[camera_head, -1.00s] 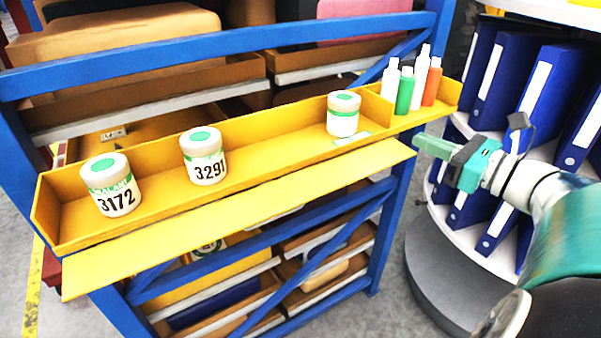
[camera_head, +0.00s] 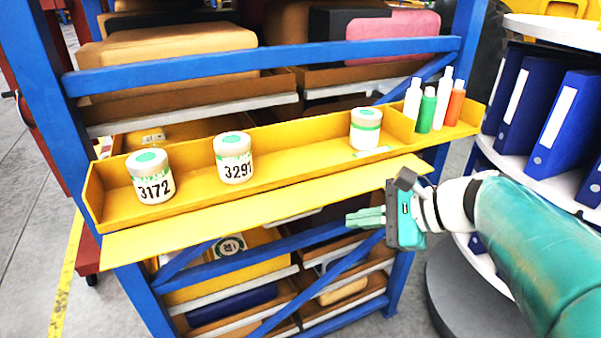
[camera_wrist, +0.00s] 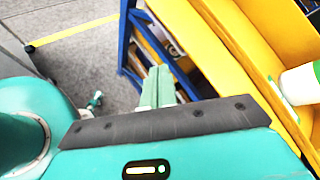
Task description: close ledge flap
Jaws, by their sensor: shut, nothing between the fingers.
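The yellow ledge (camera_head: 200,195) is fixed to the front of a blue rack. Its yellow flap (camera_head: 270,207) hangs open, folded outward along the front edge, and slopes toward me. In the wrist view the flap (camera_wrist: 215,45) runs diagonally right of the fingers. My gripper (camera_head: 350,217) is shut and empty, just below and in front of the flap's right part. In the wrist view its green fingers (camera_wrist: 158,88) lie together. I cannot tell whether they touch the flap. Jars marked 3172 (camera_head: 152,177) and 3291 (camera_head: 234,158) and a third jar (camera_head: 365,130) stand in the ledge.
Several bottles (camera_head: 434,105) stand in the ledge's right compartment. Blue rack bars (camera_head: 270,62) cross above and below the ledge. A round white shelf with blue binders (camera_head: 553,120) stands at right, close behind my arm. Open floor lies at left.

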